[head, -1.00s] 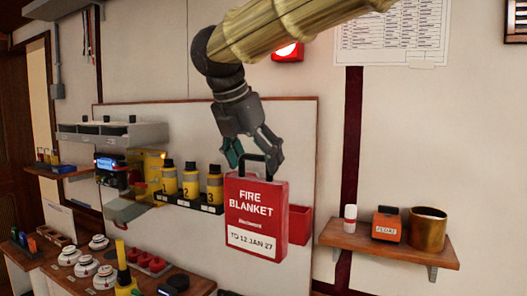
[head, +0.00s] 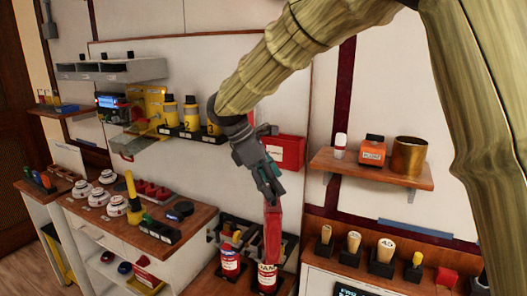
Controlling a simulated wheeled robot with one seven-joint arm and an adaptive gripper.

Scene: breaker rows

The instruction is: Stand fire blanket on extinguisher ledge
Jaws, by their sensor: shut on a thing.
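My gripper (head: 270,190) is shut on the fire blanket (head: 273,232), a red case with its handle up. It hangs upright below the fingers and is seen nearly edge-on, so its lettering is hidden. Below is the wooden extinguisher ledge (head: 207,284) with two red labelled extinguishers, a left one (head: 230,264) and a right one (head: 267,278), in front of dark brackets. The blanket's lower end overlaps the right extinguisher in the picture. I cannot tell whether it touches the extinguisher or the ledge.
Yellow bottles (head: 191,115) stand on a wall rack, with a red wall box (head: 287,152) behind my gripper. A wooden shelf (head: 365,170) holds an orange box and a brass pot. Handled tools (head: 352,243) stand at right. The left bench (head: 190,225) is crowded.

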